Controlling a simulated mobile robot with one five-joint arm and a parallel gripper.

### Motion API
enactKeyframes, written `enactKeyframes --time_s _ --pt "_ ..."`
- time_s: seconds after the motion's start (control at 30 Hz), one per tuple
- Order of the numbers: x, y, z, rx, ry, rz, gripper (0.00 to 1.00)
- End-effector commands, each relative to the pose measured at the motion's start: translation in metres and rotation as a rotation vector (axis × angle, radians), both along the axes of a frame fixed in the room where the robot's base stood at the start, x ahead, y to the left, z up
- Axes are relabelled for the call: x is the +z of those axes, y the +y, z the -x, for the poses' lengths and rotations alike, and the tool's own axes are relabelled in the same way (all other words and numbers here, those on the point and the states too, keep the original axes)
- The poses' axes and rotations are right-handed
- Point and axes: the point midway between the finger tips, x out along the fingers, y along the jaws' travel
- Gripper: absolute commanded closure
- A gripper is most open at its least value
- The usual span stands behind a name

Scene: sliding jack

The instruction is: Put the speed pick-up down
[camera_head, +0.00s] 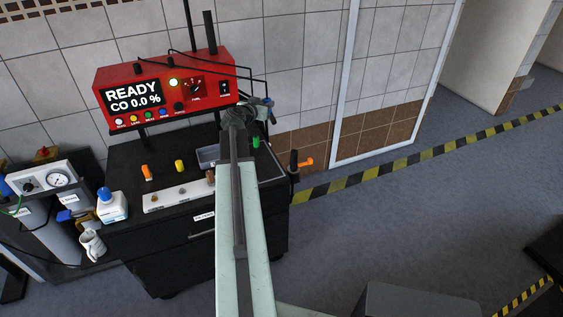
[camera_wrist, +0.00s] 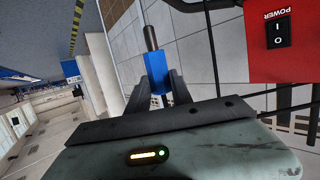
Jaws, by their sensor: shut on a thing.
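The speed pick-up appears to be the blue block with a dark rod end (camera_wrist: 159,79) in the wrist view. My gripper (camera_wrist: 163,88) is shut on it, one dark finger on each side of the blue body. In the head view my gripper (camera_head: 264,104) is above the right end of the black cart top, beside the red analyser. A bit of blue (camera_head: 272,116) shows at its tip. The held piece is clear of the cart top. Its cable, if any, cannot be told apart from the dark lines nearby.
The red analyser (camera_head: 168,86) reads READY and CO 0.0 %. The black cart (camera_head: 165,250) bears a grey tray (camera_head: 208,157), a pale strip block (camera_head: 180,195) and orange, yellow and green pieces. An orange-ended handle (camera_head: 305,162) juts right.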

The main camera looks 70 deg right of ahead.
Motion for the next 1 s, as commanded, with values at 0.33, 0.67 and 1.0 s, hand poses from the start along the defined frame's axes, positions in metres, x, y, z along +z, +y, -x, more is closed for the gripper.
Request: enactKeyframes --time_s 0.33,0.67,1.0 --pt "-0.003 0.012 -0.017 0.022 0.0 0.0 1.0" --pt "-0.13 0.09 -0.049 0.029 0.0 -0.005 1.0" --pt "-0.221 0.163 -0.07 0.027 0.001 0.0 1.0"
